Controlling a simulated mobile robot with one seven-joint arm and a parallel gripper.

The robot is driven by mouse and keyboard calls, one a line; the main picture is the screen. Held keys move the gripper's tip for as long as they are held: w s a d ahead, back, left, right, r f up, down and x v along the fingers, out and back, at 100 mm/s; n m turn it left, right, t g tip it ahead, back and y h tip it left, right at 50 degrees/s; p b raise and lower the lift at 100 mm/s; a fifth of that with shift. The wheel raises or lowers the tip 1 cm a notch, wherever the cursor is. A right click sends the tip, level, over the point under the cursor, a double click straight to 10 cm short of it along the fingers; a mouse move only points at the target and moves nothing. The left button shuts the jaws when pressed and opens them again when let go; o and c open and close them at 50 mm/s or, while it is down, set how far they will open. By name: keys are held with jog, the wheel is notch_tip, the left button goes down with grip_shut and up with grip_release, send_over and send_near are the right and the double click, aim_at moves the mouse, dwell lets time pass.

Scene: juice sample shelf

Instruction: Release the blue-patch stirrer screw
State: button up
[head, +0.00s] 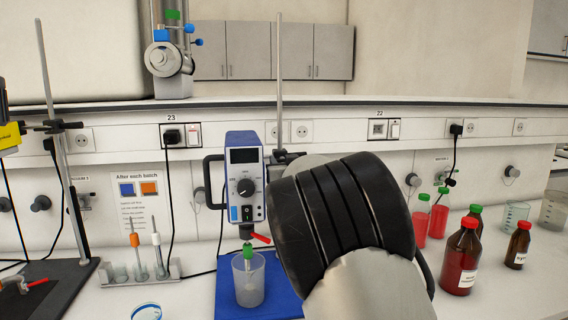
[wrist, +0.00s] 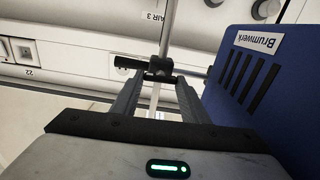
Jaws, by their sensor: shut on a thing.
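The blue stirrer (head: 245,180) hangs on an upright rod (head: 280,70) above a blue mat (head: 228,300). Its blue housing (wrist: 255,95) fills the right of the wrist view. A dark clamp (wrist: 158,68) with a black knob to its left (wrist: 127,62) joins the rod and the stirrer's arm. My gripper (wrist: 160,84) has its fingers on either side of the clamp's near part and is shut on what looks like its screw. The screw itself is mostly hidden between the fingertips. In the head view my wrist hides the gripper and most of the clamp.
A beaker (head: 248,280) stands under the stirrer, with a green piece and red lever above it. Electrodes in a rack (head: 150,270) and a second stand (head: 55,110) are left. Red bottles (head: 461,258) and beakers stand right. The wall shelf (head: 420,108) runs behind.

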jog(key=n+b, duration=0.8)
jog(key=b, duration=0.1)
jog(key=shift+a+f+n, duration=0.15)
jog(key=shift+f+n, duration=0.15)
jog(key=shift+n, duration=0.1)
jog(key=n+b, duration=0.3)
jog(key=n, duration=0.1)
jog(key=shift+n, duration=0.3)
jog(key=shift+n+b, duration=0.85)
jog(key=shift+n, duration=1.15)
jog(key=o, duration=1.1)
jog(key=shift+c, duration=0.2)
jog(key=shift+s, duration=0.15)
